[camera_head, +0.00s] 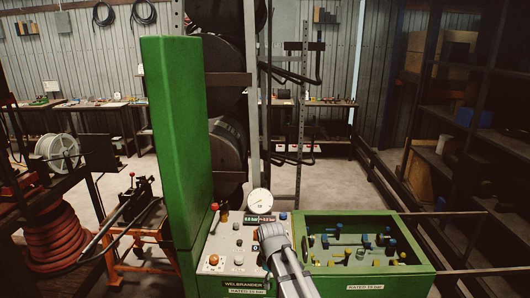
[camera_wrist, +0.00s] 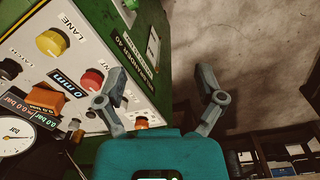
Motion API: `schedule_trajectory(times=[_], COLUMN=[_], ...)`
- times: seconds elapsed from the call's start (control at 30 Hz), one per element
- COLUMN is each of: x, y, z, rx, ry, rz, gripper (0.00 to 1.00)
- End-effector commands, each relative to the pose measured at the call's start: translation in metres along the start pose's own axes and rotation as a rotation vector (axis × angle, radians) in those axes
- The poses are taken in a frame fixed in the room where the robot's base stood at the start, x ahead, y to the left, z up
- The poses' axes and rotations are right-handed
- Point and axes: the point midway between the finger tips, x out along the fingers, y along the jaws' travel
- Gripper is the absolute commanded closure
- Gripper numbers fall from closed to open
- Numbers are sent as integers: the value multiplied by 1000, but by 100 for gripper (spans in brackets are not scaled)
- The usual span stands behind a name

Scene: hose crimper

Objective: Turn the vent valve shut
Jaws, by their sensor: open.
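The machine's white control panel (camera_head: 226,246) stands in front of a green column. In the wrist view the panel shows a yellow knob (camera_wrist: 52,42) beside a LANE label, a red knob (camera_wrist: 91,79) beside a "0 mm" display, and an orange control (camera_wrist: 44,96). A red-topped lever (camera_head: 214,207) stands at the panel's upper left in the head view. My gripper (camera_wrist: 160,82) is open and empty; its left finger is near the red knob. My gripper (camera_head: 270,232) hides the panel's right part in the head view.
A round gauge (camera_head: 259,202) stands at the panel's back edge. A green tray (camera_head: 420,268) with several blue and yellow fittings adjoins on the right. The tall green column (camera_head: 172,140) rises on the left. A dark rack (camera_head: 470,150) is farther right.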

Motion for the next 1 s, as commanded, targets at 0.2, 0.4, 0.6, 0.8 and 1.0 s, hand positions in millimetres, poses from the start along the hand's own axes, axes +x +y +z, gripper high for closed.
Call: schedule_trajectory(times=[0.2, 0.4, 0.6, 0.8, 1.0], x=[18, 42, 66, 79, 82], y=[-7, -20, -36, -50, -54], z=[36, 88, 140, 173, 184], rx=[193, 496, 839, 1086, 1177], ry=[-4, -11, -20, -29, -32], rz=[-7, -15, -24, -30, -32], gripper=[13, 13, 13, 13, 13])
